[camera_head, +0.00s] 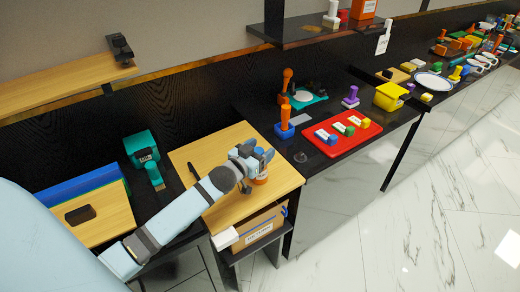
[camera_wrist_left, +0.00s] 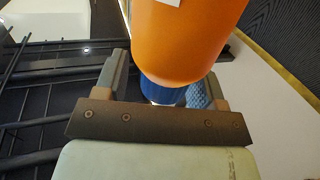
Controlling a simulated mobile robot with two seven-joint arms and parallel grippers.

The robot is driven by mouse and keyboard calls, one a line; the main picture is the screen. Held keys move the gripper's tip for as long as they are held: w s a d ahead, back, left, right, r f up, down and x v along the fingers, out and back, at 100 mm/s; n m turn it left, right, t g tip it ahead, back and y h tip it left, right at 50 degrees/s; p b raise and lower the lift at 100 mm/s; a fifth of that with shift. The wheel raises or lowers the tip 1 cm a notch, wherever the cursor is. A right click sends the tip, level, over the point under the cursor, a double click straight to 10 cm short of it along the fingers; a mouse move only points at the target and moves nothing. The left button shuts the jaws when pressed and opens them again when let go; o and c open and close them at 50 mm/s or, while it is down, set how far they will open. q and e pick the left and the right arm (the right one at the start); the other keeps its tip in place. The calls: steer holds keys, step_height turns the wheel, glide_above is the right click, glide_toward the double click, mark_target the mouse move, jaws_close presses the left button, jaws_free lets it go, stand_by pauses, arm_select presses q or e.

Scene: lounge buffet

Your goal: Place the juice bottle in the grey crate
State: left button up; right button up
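The juice bottle, orange with a blue cap and a pale label (camera_head: 261,178), is at the right part of the wooden tabletop, partly hidden by my gripper. In the left wrist view its orange body (camera_wrist_left: 185,40) fills the top centre, with the blue end below it. My left gripper (camera_head: 256,160) is at the bottle. In the wrist view its fingers (camera_wrist_left: 168,82) are wide apart on either side of the bottle's lower end, with no clear contact. I cannot make out a grey crate in either view. My right gripper is not in view.
A labelled tan box (camera_head: 256,232) is on a shelf under the wooden tabletop (camera_head: 211,150). A green device (camera_head: 142,150) and a blue box with a wooden top (camera_head: 103,214) stand left. A red tray (camera_head: 342,137) is on the black table right. Open marble floor lies front right.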

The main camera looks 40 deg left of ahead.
arm_select(q)
steer(key=shift+r, duration=0.15)
steer(key=s, duration=1.2)
steer(key=s+d+f+m+g+h, duration=0.1)
steer(key=s+d+f+g, duration=0.6)
steer(key=s+d+f, duration=0.7)
steer(key=d+f+h, duration=0.1)
steer(key=d+f, duration=0.1)
steer(key=d, duration=0.1)
steer(key=shift+s+d+f+m, duration=0.3)
steer(key=shift+s+f, duration=0.05)
steer(key=shift+f, duration=0.05)
